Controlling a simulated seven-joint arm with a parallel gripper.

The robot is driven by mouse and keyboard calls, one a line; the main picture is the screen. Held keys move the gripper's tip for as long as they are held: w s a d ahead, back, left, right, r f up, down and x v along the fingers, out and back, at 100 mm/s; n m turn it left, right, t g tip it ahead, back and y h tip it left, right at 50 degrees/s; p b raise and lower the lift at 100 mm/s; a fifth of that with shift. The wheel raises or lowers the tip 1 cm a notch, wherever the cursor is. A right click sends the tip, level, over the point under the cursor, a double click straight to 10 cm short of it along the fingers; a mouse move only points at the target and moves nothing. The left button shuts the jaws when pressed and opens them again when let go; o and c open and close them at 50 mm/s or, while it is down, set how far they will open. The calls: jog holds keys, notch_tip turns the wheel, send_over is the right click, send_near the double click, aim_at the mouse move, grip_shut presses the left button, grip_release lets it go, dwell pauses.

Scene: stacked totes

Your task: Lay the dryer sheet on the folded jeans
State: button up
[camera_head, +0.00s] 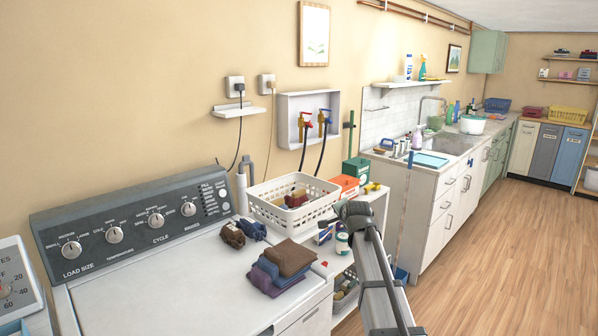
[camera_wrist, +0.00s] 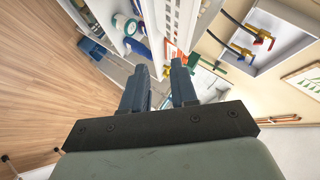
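A folded stack lies on the white machine top, with a brown cloth (camera_head: 288,257) uppermost and blue folded cloth (camera_head: 268,268), which looks like the jeans, showing below it beside some purple. I cannot make out a dryer sheet in either view. My gripper (camera_head: 338,212) is at the right end of the white basket (camera_head: 262,207), above the shelf unit and to the right of the stack. In the wrist view my gripper (camera_wrist: 160,64) has its two fingers apart with nothing seen between them. The basket wall (camera_wrist: 182,18) shows beyond the fingertips.
The basket holds reddish and dark cloths (camera_head: 297,197). An orange box (camera_head: 346,184) and a green box (camera_head: 356,168) stand behind my gripper. The machine's front left top is clear.

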jog(key=s+d+f+g+h, duration=0.1)
jog(key=d+f, duration=1)
jog(key=s+a+f+n+g, duration=0.1)
jog(key=s+f+g, duration=0.1)
jog(key=s+f, duration=0.65)
jog(key=s+a+f+n+g, duration=0.25)
jog(key=s+f, duration=0.25)
jog(key=f, duration=0.7)
jog(key=s+a+f+n+g, duration=0.1)
jog(key=s+f+g, duration=0.2)
jog(key=s+f, duration=0.5)
jog(key=s+a+f+n+g, duration=0.1)
jog(key=s+f, duration=0.6)
jog(key=s, duration=0.8)
jog(key=s+a+f+n+g, duration=0.1)
jog(key=s+f+n+g, duration=0.2)
jog(key=s, duration=1.2)
jog(key=s+a+f+n+g, duration=0.1)
jog(key=s+f+n+g, duration=0.1)
jog(key=s+f+g, duration=0.4)
jog(key=s+f, duration=0.4)
jog(key=s, duration=0.5)
jog(key=shift+a+f+n, duration=0.3)
jog(key=shift+a+n, duration=0.05)
